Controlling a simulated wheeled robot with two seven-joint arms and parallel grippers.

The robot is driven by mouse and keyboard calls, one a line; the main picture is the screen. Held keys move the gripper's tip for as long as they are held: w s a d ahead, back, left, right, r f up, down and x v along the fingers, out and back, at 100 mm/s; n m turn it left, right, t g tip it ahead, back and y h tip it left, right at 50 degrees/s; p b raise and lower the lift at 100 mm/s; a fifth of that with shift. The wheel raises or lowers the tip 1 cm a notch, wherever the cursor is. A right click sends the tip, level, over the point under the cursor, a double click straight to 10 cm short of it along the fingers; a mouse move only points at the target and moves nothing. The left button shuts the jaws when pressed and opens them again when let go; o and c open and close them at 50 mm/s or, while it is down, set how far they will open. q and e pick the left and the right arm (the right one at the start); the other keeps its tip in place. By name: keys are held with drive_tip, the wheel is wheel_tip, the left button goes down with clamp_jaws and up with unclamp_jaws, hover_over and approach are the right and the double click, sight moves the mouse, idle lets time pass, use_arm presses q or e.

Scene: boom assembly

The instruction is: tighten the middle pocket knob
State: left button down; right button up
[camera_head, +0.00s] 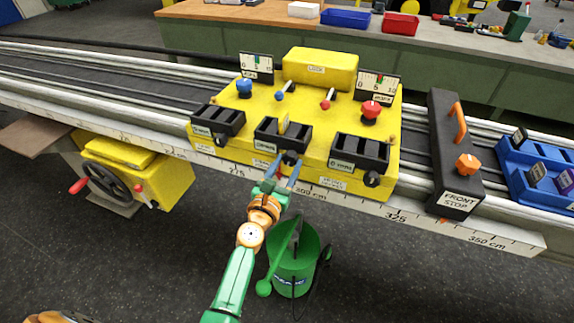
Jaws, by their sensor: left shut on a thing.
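The middle pocket (269,133) is a black holder on the front of the yellow carriage (312,140), with a yellowish plate standing upright in it. Its dark knob (291,157) is at the lower right of the pocket. My left gripper (287,170) reaches up from below with its fingers on either side of that knob, shut on it. The gripper partly covers the knob's lower side. The left pocket (217,121) and right pocket (358,153) have dark knobs of their own and look empty. My right gripper is not clearly in view.
A black front stop (455,155) with orange handle and knob stands right on the rail. A blue tray (540,170) with cards lies beyond it. A green bucket (293,260) is on the floor beside my left arm. A handwheel (108,183) is at left.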

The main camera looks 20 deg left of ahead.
use_arm(q)
drive_tip(key=m, duration=0.4)
drive_tip(key=shift+m, duration=0.4)
drive_tip(key=m, duration=0.4)
drive_tip(key=shift+a+r, duration=0.1)
drive_tip(key=m+p, duration=0.1)
drive_tip(key=m, duration=0.4)
drive_tip(key=shift+m, duration=0.4)
drive_tip(key=m+p, duration=0.1)
drive_tip(key=m, duration=0.3)
drive_tip(key=shift+m, duration=0.3)
drive_tip(key=m+p, duration=0.1)
drive_tip(key=m, duration=0.3)
drive_tip(key=shift+r+m, duration=0.1)
drive_tip(key=shift+m, duration=0.2)
drive_tip(key=m+p, duration=0.1)
drive_tip(key=m, duration=0.2)
drive_tip(key=shift+m, duration=0.3)
drive_tip(key=m, duration=0.3)
drive_tip(key=shift+m+p, duration=0.35)
drive_tip(key=shift+m, duration=1.65)
